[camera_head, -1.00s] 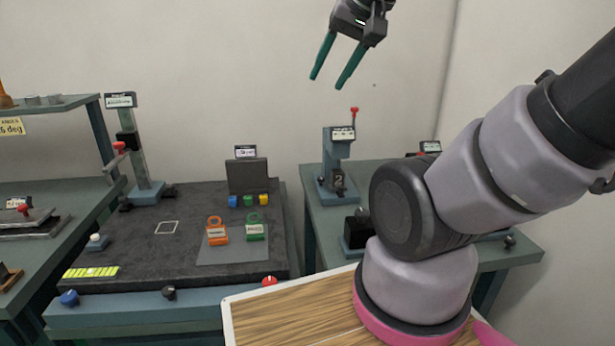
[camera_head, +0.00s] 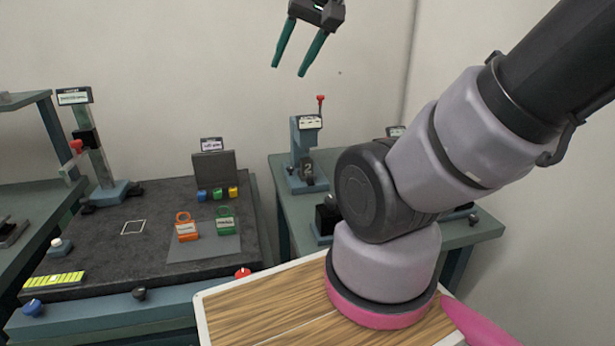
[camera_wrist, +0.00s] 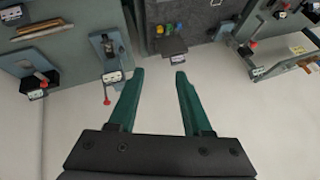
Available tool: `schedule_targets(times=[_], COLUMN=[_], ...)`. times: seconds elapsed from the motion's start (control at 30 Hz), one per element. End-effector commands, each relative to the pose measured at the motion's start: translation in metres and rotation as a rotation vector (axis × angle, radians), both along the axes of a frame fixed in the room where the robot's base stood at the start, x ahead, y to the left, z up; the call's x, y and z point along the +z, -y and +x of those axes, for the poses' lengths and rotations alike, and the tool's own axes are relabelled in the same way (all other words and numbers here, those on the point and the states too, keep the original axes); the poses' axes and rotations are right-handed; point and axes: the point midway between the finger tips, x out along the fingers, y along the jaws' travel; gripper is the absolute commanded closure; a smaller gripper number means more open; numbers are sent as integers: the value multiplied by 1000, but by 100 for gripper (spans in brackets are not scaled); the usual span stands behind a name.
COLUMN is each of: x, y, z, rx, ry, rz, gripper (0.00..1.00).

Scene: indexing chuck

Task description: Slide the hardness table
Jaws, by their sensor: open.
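I cannot read the labels well enough to pick out the hardness table. One candidate is the blue-grey column device (camera_head: 307,150) with a red-knobbed lever and a "2" on it, on the right bench; it also shows upside down in the wrist view (camera_wrist: 112,48). The other is the tall post device (camera_head: 98,160) with a red handle, on the dark-topped middle bench. My gripper (camera_head: 288,70) is open and empty, high in front of the back wall. Its green fingers (camera_wrist: 158,72) point towards the benches in the wrist view, touching nothing.
The dark bench top (camera_head: 95,250) carries an orange padlock-like tag (camera_head: 186,230), a green one (camera_head: 225,222), several coloured blocks, and a yellow-green strip (camera_head: 54,280). The right bench (camera_head: 460,232) is partly hidden behind my arm. Wall space around my gripper is clear.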

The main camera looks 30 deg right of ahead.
Motion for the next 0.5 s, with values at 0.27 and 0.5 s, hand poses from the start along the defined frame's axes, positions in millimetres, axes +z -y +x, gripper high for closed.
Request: schedule_targets(times=[0.27,0.5], x=[0,-12], y=[0,7], z=[0,21], rx=[0,-15], ry=[0,-32], rz=[0,16], gripper=[51,41])
